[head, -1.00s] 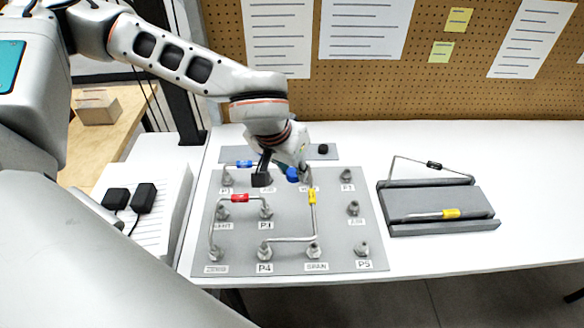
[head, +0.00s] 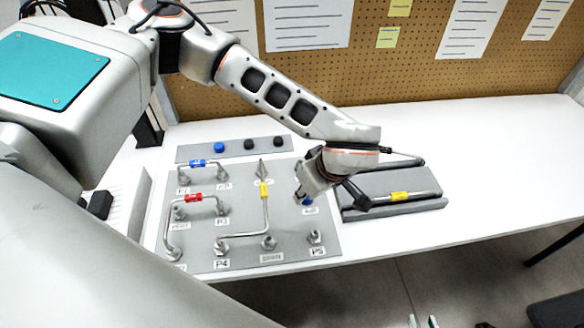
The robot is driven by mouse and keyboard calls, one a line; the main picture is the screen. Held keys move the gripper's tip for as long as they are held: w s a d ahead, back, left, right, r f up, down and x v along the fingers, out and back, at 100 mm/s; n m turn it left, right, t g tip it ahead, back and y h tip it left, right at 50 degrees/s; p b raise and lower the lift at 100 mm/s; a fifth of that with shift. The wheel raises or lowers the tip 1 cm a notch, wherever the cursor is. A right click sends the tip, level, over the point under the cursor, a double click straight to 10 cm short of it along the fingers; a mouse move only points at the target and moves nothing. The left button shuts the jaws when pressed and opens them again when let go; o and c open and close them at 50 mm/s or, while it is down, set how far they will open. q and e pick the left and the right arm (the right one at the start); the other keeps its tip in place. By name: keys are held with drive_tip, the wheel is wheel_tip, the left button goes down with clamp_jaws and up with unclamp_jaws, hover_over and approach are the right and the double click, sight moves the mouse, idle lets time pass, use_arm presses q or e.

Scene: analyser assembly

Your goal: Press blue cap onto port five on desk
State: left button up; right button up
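The cap is apart from P5. Another blue cap (head: 219,148) sits on the grey strip (head: 185,155) at the back.
Tubes with blue (head: 197,163), red (head: 194,198) and yellow (head: 264,190) sleeves join ports on the panel. Two black caps (head: 249,144) (head: 278,142) sit on the strip. A grey rack (head: 395,208) with a yellow-sleeved tube stands right of the panel, close to my wrist.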

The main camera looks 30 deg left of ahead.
use_arm(q)
drive_tip(key=s+d+n, duration=0.1)
drive_tip(key=d+n, duration=0.1)
drive_tip(key=s+d+f+n+g, duration=0.1)
drive_tip(key=s+d+n, duration=0.1)
drive_tip(key=shift+s+d+f+y+p, duration=0.2)
drive_tip(key=shift+d+y+p, duration=0.1)
drive_tip(key=shift+y, duration=0.1)
drive_tip(key=shift+f+b, duration=0.45)
drive_tip(key=shift+f, duration=0.5)
drive_tip(key=shift+a+f+b, duration=0.1)
drive_tip(key=shift+f+b, duration=0.2)
drive_tip(key=shift+f, duration=0.5)
drive_tip(key=shift+f+b, duration=0.5)
drive_tip(key=shift+b, duration=0.05)
drive_tip(key=shift+f+b, duration=0.3)
drive_tip(key=shift+f, duration=0.15)
use_arm(e)
drive_tip(key=shift+f, duration=0.9)
use_arm(q)
drive_tip(key=shift+f, duration=0.15)
use_arm(e)
drive_tip(key=shift+w, duration=0.15)
drive_tip(key=shift+f, duration=0.25)
